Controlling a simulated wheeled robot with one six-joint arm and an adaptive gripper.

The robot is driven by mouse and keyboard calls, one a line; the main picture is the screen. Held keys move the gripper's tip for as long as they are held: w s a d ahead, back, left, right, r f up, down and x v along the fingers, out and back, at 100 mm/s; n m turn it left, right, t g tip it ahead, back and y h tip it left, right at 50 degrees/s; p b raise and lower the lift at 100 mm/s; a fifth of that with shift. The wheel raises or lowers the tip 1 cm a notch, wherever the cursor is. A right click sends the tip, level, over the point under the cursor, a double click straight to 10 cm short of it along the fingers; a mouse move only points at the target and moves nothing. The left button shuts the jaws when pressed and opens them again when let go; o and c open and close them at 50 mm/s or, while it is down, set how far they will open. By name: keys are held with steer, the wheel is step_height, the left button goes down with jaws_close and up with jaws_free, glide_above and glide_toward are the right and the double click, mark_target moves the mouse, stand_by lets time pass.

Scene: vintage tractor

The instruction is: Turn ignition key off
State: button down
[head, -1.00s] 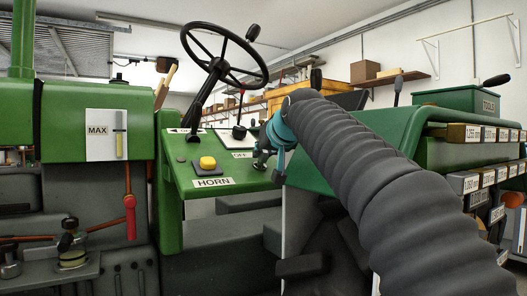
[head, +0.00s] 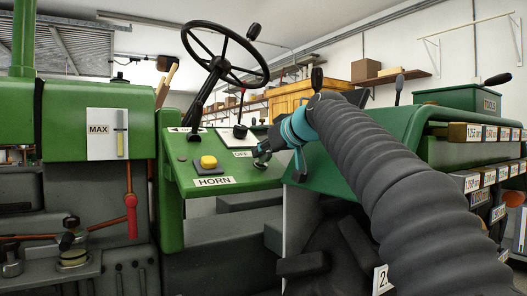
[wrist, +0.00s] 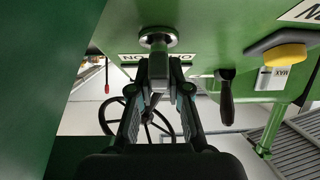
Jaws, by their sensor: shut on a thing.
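The ignition key's round metal collar (wrist: 158,38) sits on the green dash in the wrist view, with the key stem (wrist: 158,49) coming out of it. My gripper (wrist: 158,72) is shut on the key, its two fingers pinching from left and right, so the key's head is mostly hidden. In the head view my gripper (head: 262,154) reaches the dash from the right, just beside the OFF label (head: 242,154), and covers the key there. An upside-down ON label shows partly behind the fingers in the wrist view.
A yellow horn button (head: 208,162) and HORN label (head: 214,181) are left of my gripper. The steering wheel (head: 226,69) stands above the dash. A dark lever handle (wrist: 227,98) is close beside my gripper. A green fender (head: 350,135) lies under my arm.

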steer(key=shift+f, duration=0.3)
steer(key=c, duration=1.1)
jaws_free()
steer(key=shift+r, duration=0.15)
steer(key=shift+s+r, duration=0.1)
steer(key=shift+s+d+r, duration=0.1)
steer(key=shift+s+d, duration=0.1)
steer(key=shift+d, duration=0.05)
steer(key=v, duration=1.1)
